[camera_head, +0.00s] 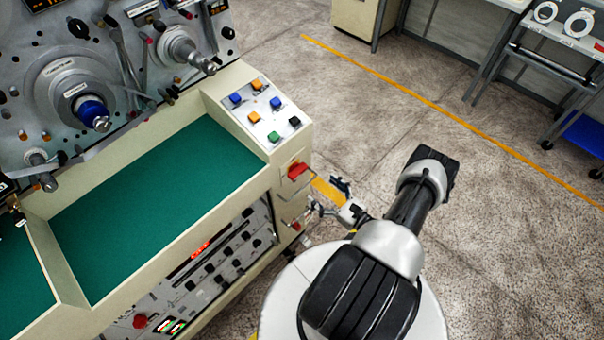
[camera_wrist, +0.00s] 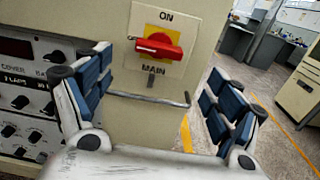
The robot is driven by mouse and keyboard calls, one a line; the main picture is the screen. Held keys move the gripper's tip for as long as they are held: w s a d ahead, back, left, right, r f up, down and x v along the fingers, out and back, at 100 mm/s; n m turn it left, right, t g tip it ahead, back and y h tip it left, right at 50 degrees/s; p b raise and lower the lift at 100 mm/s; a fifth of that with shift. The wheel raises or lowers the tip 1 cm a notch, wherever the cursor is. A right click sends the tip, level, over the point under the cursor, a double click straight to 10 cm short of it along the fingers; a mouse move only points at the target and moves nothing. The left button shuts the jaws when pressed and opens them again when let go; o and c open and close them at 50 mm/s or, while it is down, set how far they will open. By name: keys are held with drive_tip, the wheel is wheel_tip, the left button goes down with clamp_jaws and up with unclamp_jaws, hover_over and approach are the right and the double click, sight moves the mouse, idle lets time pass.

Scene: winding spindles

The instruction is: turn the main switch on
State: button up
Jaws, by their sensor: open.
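The main switch (camera_wrist: 158,46) is a red rotary handle on a yellow plate, with "ON" above and "MAIN" below. Its handle lies roughly horizontal in the wrist view. In the head view the switch (camera_head: 297,170) sits on the end face of the cream machine, below the button panel. My gripper (camera_wrist: 160,100) is open and empty, with a blue-padded finger on each side of the picture. The switch shows ahead, between and above the fingers, with no finger seen touching it. In the head view my gripper (camera_head: 328,198) is beside that end face, partly hidden by my arm.
A metal bar handle (camera_wrist: 150,97) sticks out below the switch. A sloped panel with coloured buttons (camera_head: 262,110) is above it. The floor (camera_head: 400,110) to the right is clear; a cabinet and tables stand farther off.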

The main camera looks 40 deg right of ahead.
sight(301, 173)
drive_tip(key=w, duration=1)
drive_tip(key=shift+a, duration=0.4)
drive_tip(key=shift+s, duration=0.1)
drive_tip(key=c, duration=1.1)
drive_tip(key=shift+o, duration=0.2)
